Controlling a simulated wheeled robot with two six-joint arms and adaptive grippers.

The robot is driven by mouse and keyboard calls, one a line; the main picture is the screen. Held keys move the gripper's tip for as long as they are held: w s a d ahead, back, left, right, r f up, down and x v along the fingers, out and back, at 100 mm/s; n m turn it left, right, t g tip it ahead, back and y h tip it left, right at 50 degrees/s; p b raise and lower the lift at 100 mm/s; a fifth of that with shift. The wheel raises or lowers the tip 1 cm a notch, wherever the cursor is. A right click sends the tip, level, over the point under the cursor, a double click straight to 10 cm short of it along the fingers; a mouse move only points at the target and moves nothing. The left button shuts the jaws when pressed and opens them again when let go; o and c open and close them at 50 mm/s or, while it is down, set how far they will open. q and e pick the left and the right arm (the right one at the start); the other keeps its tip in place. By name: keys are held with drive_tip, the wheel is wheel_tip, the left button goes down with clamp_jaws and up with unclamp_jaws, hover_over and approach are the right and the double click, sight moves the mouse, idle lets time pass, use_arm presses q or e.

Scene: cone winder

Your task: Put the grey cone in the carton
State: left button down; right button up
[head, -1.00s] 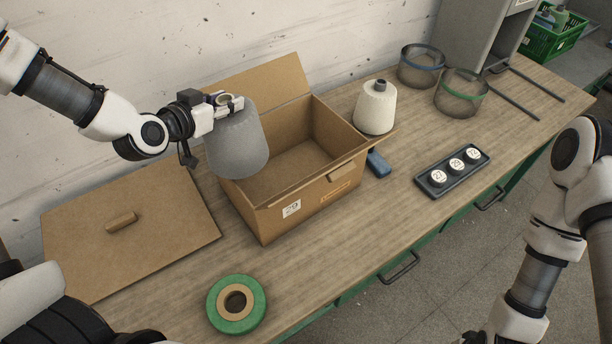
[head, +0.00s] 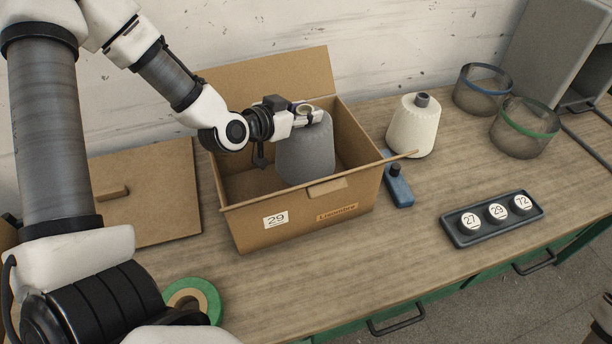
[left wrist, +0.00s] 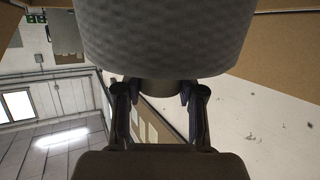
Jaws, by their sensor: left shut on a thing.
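The grey cone (head: 306,150) is upright inside the open carton (head: 300,219), toward its right half. The carton's front wall hides the cone's lower edge, so I cannot tell whether it touches the floor. My left gripper (head: 314,114) is shut on the cone's narrow top end. In the left wrist view the grey cone (left wrist: 165,40) fills the top middle, with its narrow end between the fingers of the left gripper (left wrist: 160,92).
A cream cone (head: 414,125) stands right of the carton, by a blue tool (head: 398,190). A tray (head: 470,238) with numbered discs lies further right. Two mesh rings (head: 527,128) stand behind. A cardboard lid (head: 150,215) lies left; a green ring (head: 192,294) lies in front.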

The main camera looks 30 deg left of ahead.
sight(299, 128)
use_arm(q)
drive_tip(key=f, duration=0.3)
drive_tip(key=s+a+f, duration=0.1)
drive_tip(key=shift+f, duration=0.15)
drive_tip(key=f, duration=0.4)
drive_tip(key=shift+w+d+f+p, duration=0.1)
drive_tip(key=shift+w+d+p, duration=0.2)
drive_tip(key=shift+d+p, duration=0.05)
drive_tip(key=shift+a, duration=0.15)
use_arm(e)
drive_tip(key=shift+s+a+r, duration=0.2)
drive_tip(key=shift+a+r, duration=0.05)
drive_tip(key=shift+r, duration=0.3)
use_arm(q)
drive_tip(key=shift+s, duration=0.15)
drive_tip(key=c, duration=1.1)
unclamp_jaws()
drive_tip(key=shift+f, duration=0.2)
drive_tip(key=o, duration=0.4)
drive_tip(key=shift+r, duration=0.1)
use_arm(e)
drive_tip(key=shift+d+f, duration=0.1)
drive_tip(key=shift+f, duration=0.05)
